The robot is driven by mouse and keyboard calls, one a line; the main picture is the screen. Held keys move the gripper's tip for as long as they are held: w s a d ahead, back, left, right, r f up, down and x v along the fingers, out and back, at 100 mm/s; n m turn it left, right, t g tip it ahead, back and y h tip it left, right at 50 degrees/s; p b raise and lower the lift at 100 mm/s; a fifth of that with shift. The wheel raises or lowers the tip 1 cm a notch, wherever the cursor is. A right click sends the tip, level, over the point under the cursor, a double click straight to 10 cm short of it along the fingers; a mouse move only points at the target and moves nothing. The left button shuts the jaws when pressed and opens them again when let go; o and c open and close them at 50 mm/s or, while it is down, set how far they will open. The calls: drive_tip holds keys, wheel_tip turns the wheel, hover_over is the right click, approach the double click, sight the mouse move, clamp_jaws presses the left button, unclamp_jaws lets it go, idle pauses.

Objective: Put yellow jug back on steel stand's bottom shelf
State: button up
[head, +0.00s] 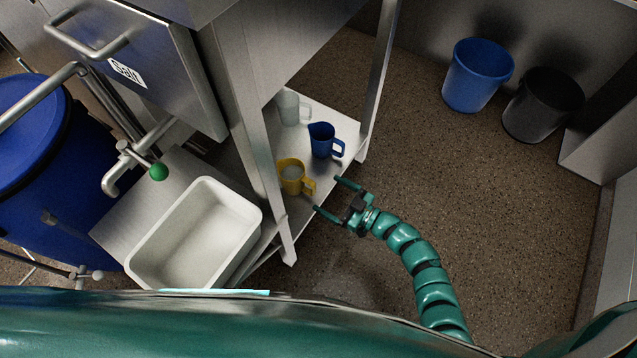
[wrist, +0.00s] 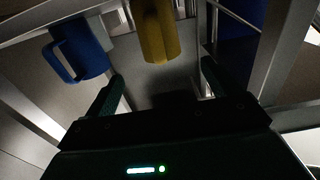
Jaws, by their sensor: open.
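The yellow jug (head: 291,176) stands upright on the bottom shelf (head: 344,126) of the steel stand, near its open edge, with its handle toward my gripper. It also shows in the wrist view (wrist: 159,32), ahead of and between my fingers. My gripper (head: 328,196) is open and empty at the shelf's edge, to the right of the jug and apart from it. The fingers also show in the wrist view (wrist: 162,90). Whether the jug's base rests fully flat is too small to tell.
A blue jug (head: 322,140) and a clear jug (head: 289,108) stand behind the yellow one on the same shelf. A stand leg (head: 273,190) is left of the yellow jug. A white tub (head: 195,238) is at left. Blue (head: 477,75) and black (head: 541,105) bins stand far right; open floor between.

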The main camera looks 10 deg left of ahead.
drive_tip(key=shift+s+d, duration=0.25)
drive_tip(key=shift+d, duration=0.45)
